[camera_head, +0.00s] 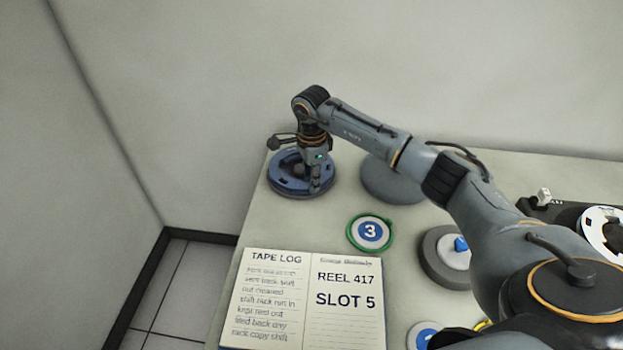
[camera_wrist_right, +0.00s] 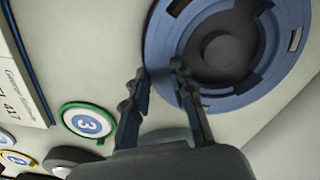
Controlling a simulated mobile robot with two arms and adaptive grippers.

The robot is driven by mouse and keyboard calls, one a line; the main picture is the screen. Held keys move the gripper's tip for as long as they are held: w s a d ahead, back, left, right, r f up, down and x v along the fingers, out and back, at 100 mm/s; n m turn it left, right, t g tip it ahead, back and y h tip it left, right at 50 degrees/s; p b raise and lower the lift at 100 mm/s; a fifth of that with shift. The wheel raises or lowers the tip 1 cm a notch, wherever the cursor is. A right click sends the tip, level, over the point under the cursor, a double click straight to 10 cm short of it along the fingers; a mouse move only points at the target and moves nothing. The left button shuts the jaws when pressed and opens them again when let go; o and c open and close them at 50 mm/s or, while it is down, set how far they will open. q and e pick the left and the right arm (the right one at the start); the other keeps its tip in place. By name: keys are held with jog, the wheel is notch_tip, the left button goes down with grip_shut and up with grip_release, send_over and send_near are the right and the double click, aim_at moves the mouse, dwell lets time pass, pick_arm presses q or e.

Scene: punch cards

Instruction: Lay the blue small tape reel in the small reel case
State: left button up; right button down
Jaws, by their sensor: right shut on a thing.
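The blue small tape reel (camera_head: 283,187), a flat ring with slots and a dark middle, is at the table's far left corner. It also shows in the right wrist view (camera_wrist_right: 172,40). My right gripper (camera_head: 314,184) points down at the reel's right edge. In the wrist view its fingers (camera_wrist_right: 159,75) are shut on the reel's rim, one on either side. Whether the reel touches the table is hard to tell. A plain grey round piece (camera_head: 388,183) lies partly behind my right arm; I cannot tell if it is the small reel case. My left gripper is not in view.
A green-rimmed disc marked 3 (camera_head: 370,232) and an open tape log (camera_head: 312,298) reading "REEL 417, SLOT 5" lie nearer. A grey round holder with a blue knob (camera_head: 460,244) is partly behind my arm. A white reel (camera_head: 603,232) is at right.

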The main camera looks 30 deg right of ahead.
jog(key=shift+f+b, duration=0.55)
jog(key=shift+f, duration=0.05)
jog(key=c, duration=1)
grip_release()
jog(key=shift+c, duration=0.2)
jog(key=shift+c, duration=0.2)
jog(key=c, duration=0.3)
jog(key=shift+r, duration=0.1)
jog(key=shift+r+p, duration=0.55)
jog(key=shift+r, duration=0.1)
jog(key=shift+r+p, duration=2.3)
jog(key=shift+r, duration=1.45)
